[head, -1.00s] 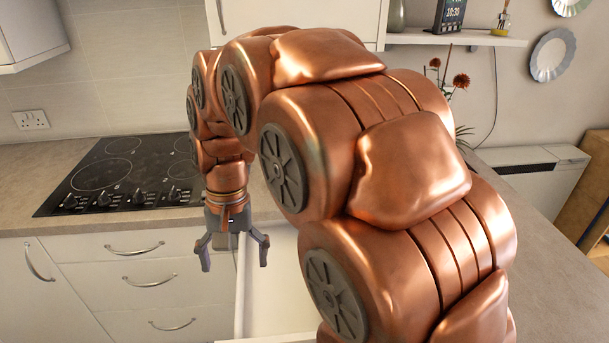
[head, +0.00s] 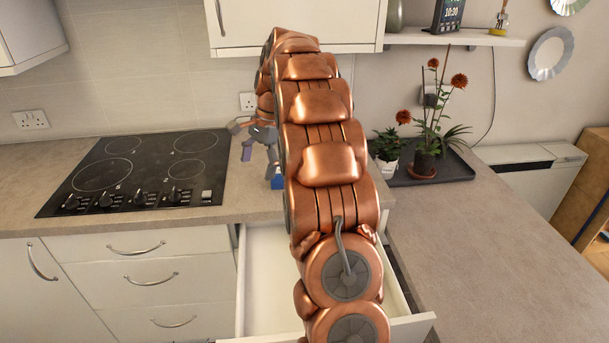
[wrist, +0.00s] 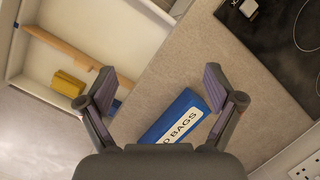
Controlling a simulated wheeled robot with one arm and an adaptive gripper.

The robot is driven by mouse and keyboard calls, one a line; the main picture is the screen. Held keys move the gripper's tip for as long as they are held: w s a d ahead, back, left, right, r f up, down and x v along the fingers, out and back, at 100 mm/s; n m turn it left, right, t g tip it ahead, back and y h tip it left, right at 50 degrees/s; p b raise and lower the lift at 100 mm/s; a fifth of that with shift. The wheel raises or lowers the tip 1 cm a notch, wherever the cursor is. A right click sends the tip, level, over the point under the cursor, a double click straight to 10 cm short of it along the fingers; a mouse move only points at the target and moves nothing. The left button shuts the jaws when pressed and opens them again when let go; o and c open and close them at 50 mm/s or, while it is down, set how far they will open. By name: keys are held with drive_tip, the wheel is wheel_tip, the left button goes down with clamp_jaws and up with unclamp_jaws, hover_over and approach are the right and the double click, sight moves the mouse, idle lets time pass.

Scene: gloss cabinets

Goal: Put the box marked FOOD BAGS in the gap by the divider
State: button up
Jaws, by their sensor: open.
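The FOOD BAGS box is a blue box (wrist: 178,120) with a white label, of which "D BAGS" shows in the wrist view. It lies on the worktop, partly hidden at its near end by my gripper's body. A blue bit of it (head: 278,183) shows beside my arm in the head view. My gripper (wrist: 157,82) is open and empty above the worktop, with the box low between its fingers; in the head view it is partly behind my arm (head: 260,158). A wooden divider (wrist: 75,48) runs across the open drawer (wrist: 45,75).
The drawer (head: 262,285) stands open below the worktop edge. In it are a yellow item (wrist: 68,84) and a small blue item (wrist: 115,104) partly behind a finger. The black hob (head: 140,172) is left of my gripper; potted plants on a tray (head: 452,168) stand right.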

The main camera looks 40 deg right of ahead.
drive_tip(key=d+f+m, duration=0.2)
drive_tip(key=d, duration=0.5)
drive_tip(key=d+f+m+t+p, duration=0.1)
drive_tip(key=d+f+m, duration=0.1)
drive_tip(key=d, duration=0.5)
drive_tip(key=w+d+f+m+t, duration=0.1)
drive_tip(key=d+f+m, duration=0.1)
drive_tip(key=d, duration=0.5)
drive_tip(key=shift+f+m+p, duration=0.1)
drive_tip(key=shift+m+p, duration=0.2)
drive_tip(key=shift+m, duration=0.5)
drive_tip(key=shift+s+d+f+y, duration=0.15)
drive_tip(key=shift+d+f+y, duration=0.15)
drive_tip(key=shift+d, duration=0.15)
drive_tip(key=shift+p+x, duration=1.35)
drive_tip(key=shift+x, duration=2.5)
drive_tip(key=shift+c, duration=0.4)
drive_tip(key=c, duration=1.3)
drive_tip(key=shift+r, duration=0.2)
